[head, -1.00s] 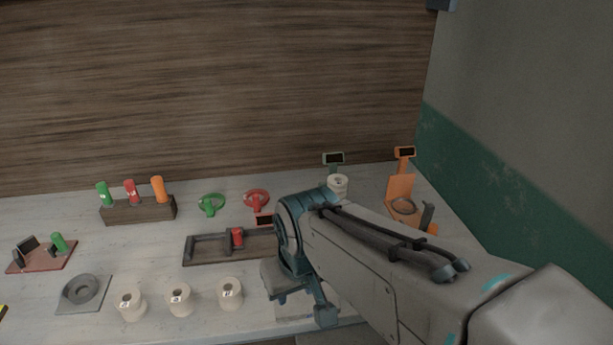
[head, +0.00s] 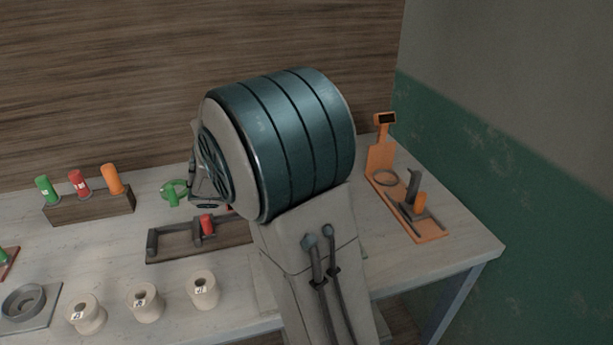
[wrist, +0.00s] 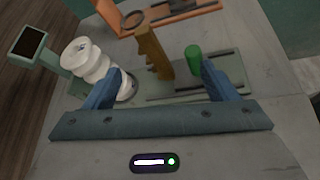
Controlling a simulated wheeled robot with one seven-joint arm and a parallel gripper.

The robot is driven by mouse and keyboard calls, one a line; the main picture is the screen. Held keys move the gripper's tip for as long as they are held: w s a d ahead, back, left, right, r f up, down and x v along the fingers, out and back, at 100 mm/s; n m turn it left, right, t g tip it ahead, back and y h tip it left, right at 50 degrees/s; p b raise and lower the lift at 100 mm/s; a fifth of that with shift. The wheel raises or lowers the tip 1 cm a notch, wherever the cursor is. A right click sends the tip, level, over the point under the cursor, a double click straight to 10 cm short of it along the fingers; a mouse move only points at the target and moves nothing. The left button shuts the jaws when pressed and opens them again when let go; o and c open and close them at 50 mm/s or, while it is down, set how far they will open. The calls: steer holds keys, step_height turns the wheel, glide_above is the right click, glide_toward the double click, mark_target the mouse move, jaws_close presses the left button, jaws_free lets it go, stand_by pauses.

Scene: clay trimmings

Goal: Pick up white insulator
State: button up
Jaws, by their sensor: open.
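A white ribbed insulator (wrist: 88,62) shows in the wrist view, tilted, on a pale green stand (wrist: 66,82) with a small dark display (wrist: 27,41). My gripper (wrist: 160,68) is open. Its left blue finger overlaps the lower right end of the insulator in the picture; I cannot tell whether they touch. Between the fingers, farther off, stands a tan stepped piece (wrist: 152,54), not the insulator. In the head view my arm hides the insulator and its stand.
A green cylinder (wrist: 193,59) stands near the right finger. An orange fixture (head: 382,160) stands at the table's right end. Several cream spools line the front, one of them here (head: 203,290). A dark rack (head: 180,243) lies behind them.

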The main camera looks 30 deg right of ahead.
steer(key=w+f+n+t+h+b, duration=0.1)
steer(key=w+n+t+h+b, duration=0.15)
steer(key=w+n+h, duration=0.5)
steer(key=shift+w+d+r+m+t+y+p, duration=0.15)
steer(key=shift+w+d+m+y+p, duration=0.4)
steer(key=shift+d, duration=1.65)
steer(key=shift+w+d+f+n+t+y+b, duration=0.25)
steer(key=shift+w+d, duration=0.6)
steer(key=shift+d, duration=1.3)
steer(key=shift+w+d+r+m+t+y+p, duration=0.15)
steer(key=shift+w+d+m+y+p, duration=0.4)
steer(key=shift+d, duration=1.65)
steer(key=shift+w+r, duration=0.1)
steer(key=shift+w, duration=0.05)
steer(key=c, duration=1.5)
